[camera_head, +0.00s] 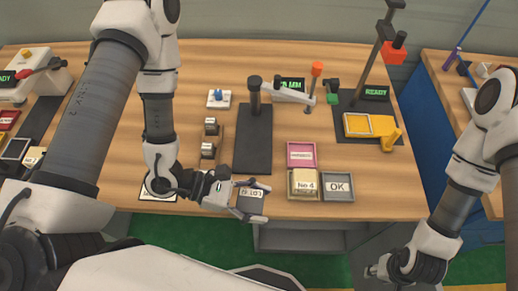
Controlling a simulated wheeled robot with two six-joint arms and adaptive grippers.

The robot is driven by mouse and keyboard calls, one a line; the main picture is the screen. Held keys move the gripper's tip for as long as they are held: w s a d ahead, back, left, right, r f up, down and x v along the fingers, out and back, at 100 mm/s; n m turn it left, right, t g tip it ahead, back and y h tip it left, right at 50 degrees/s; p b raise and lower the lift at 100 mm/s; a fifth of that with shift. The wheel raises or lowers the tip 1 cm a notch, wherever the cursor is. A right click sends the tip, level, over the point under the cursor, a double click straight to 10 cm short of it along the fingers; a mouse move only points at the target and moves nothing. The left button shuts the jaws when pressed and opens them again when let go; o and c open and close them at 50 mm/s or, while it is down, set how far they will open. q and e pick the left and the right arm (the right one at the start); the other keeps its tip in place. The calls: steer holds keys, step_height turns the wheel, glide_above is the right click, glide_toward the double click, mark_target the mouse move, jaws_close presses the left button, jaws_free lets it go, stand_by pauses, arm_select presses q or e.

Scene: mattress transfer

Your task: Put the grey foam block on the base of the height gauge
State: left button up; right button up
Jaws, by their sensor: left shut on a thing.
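A grey block with a pale, lettered top (251,191) sits between the fingers of my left gripper (264,202), near the table's front edge. My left gripper is shut on it; the fingers partly cover it, and I cannot tell whether it touches the table. What looks like the height gauge has a long dark base (253,150), a black post and a pale arm (287,95) reaching right. The bare front part of the base lies just beyond my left gripper. My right gripper (374,271) is low at the right, beyond the table's front edge; its finger opening is unclear.
Right of the base are a pink tray (301,142), a tan block marked No 4 (304,186) and a grey OK tray (338,187). Small blocks on a wooden strip (214,158) stand left of the base. A stand with a yellow frame (357,125) is at the right.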

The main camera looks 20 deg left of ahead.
mark_target(258, 194)
arm_select(q)
steer(key=shift+w+a+f+n+t+b, duration=0.3)
steer(key=shift+w+f+t, duration=0.05)
steer(key=shift+w, duration=0.3)
steer(key=shift+w+a+f+n+t+b, duration=0.25)
steer(key=shift+w+f+n+t, duration=0.1)
steer(key=shift+w, duration=0.25)
steer(key=b, duration=0.1)
steer(key=w+b, duration=0.2)
steer(key=b, duration=0.1)
steer(key=shift+a+f, duration=0.25)
steer(key=shift+f, duration=0.1)
steer(key=shift+w+a+b, duration=0.25)
steer(key=shift+w+b, duration=0.15)
steer(key=shift+w, duration=0.6)
steer(key=w+a+p, duration=0.1)
steer(key=w, duration=0.2)
steer(key=w+a+p, duration=0.1)
steer(key=w, duration=0.3)
steer(key=w+a+p, duration=0.1)
steer(key=w+p, duration=0.1)
steer(key=w, duration=0.1)
steer(key=shift+w, duration=0.25)
step_height(258, 194, down, 3)
steer(key=shift+p, duration=0.55)
steer(key=shift+w+f, duration=0.1)
steer(key=shift+f, duration=0.25)
steer(key=shift+f+b, duration=0.25)
steer(key=shift+b, duration=0.15)
steer(key=o, duration=1.2)
